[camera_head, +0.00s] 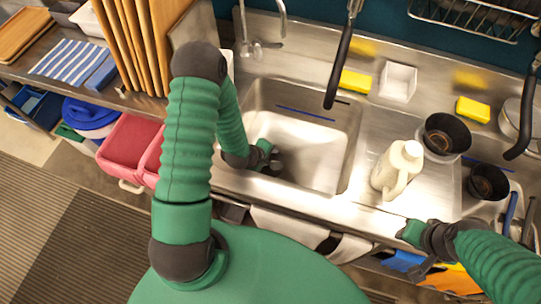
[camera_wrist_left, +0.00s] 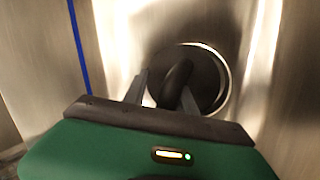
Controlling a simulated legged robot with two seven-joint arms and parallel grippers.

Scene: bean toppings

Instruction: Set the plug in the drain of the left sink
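My left gripper (camera_head: 268,160) is low inside the left sink (camera_head: 310,155), near its left side. In the left wrist view its two fingers (camera_wrist_left: 162,92) are apart, with a dark rounded knob (camera_wrist_left: 178,78) between them, closer to the right finger. The knob appears to belong to a dark round plug (camera_wrist_left: 208,72), which lies within the bright ring of the drain (camera_wrist_left: 228,82). I cannot tell whether it is fully seated. My right gripper (camera_head: 412,236) is at the counter's front edge, and its fingers are too small to read.
A faucet (camera_head: 255,48) stands behind the sink. A cream jug (camera_head: 397,170) and dark bowls (camera_head: 445,135) are to the right. Yellow sponges (camera_head: 355,81) and a white dish (camera_head: 397,82) sit along the back. Wooden boards (camera_head: 135,45) stand at the left.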

